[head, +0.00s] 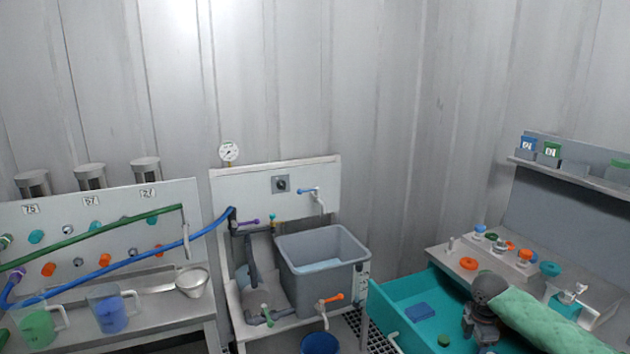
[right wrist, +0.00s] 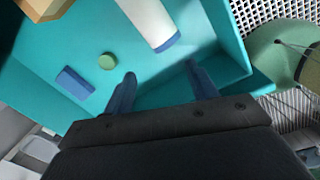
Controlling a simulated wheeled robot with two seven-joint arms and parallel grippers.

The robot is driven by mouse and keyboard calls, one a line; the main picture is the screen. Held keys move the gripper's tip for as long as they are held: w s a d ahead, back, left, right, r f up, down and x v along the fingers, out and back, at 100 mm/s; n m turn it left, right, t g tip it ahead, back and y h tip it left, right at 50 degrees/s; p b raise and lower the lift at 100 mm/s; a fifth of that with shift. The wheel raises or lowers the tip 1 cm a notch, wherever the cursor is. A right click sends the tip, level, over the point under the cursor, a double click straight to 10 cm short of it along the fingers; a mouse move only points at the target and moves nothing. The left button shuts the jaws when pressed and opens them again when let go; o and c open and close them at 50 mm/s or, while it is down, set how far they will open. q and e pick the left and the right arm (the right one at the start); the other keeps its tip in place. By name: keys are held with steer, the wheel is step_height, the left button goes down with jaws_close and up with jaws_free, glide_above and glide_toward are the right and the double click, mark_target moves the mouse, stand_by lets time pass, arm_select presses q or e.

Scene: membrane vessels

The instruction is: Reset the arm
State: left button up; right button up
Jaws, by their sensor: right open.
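My right arm, in a pale green sleeve, comes in from the lower right in the head view. My right gripper (head: 482,338) hangs over the open teal drawer (head: 392,294). In the right wrist view its two blue fingers stand apart (right wrist: 162,88) with nothing between them. Inside the drawer are a blue block (right wrist: 75,81), a small green disc (right wrist: 106,61) and a white cylinder with a blue end (right wrist: 150,22). The block (head: 420,311) and disc (head: 443,341) also show in the head view. My left gripper is not in view.
A bench (head: 465,280) with orange, blue and teal fittings adjoins the drawer, below a shelf (head: 570,174). A grey sink basin (head: 335,282) stands left, with a blue bucket (head: 319,343) below. Two jugs (head: 112,310) (head: 38,326) and hoses (head: 110,268) are farther left.

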steer(key=w+a+r+m+t+h, duration=0.2)
steer(key=w+a+r+m+t, duration=0.25)
steer(key=r+m, duration=0.3)
steer(key=s+a+f+m+t, duration=0.1)
steer(key=s+a+f+m, duration=0.1)
steer(key=a, duration=0.3)
steer(key=s+a+f+m+t, duration=0.2)
steer(key=s+a, duration=0.1)
steer(key=a, duration=0.2)
steer(key=s+a+f+m+g+y, duration=0.1)
steer(key=s+a+f, duration=0.3)
steer(key=s+f, duration=0.5)
steer(key=s+a+f+m+g+y, duration=0.1)
steer(key=s+a+f+m+g, duration=0.1)
steer(key=s+f, duration=0.7)
steer(key=s+a+f+m+g+y, duration=0.1)
steer(key=s+a+f+g, duration=0.2)
steer(key=s, duration=1.8)
steer(key=a+f, duration=0.3)
steer(key=f, duration=0.2)
steer(key=shift+s+a+f+g, duration=0.3)
steer(key=shift+a+f+g, duration=0.05)
steer(key=shift+f, duration=0.05)
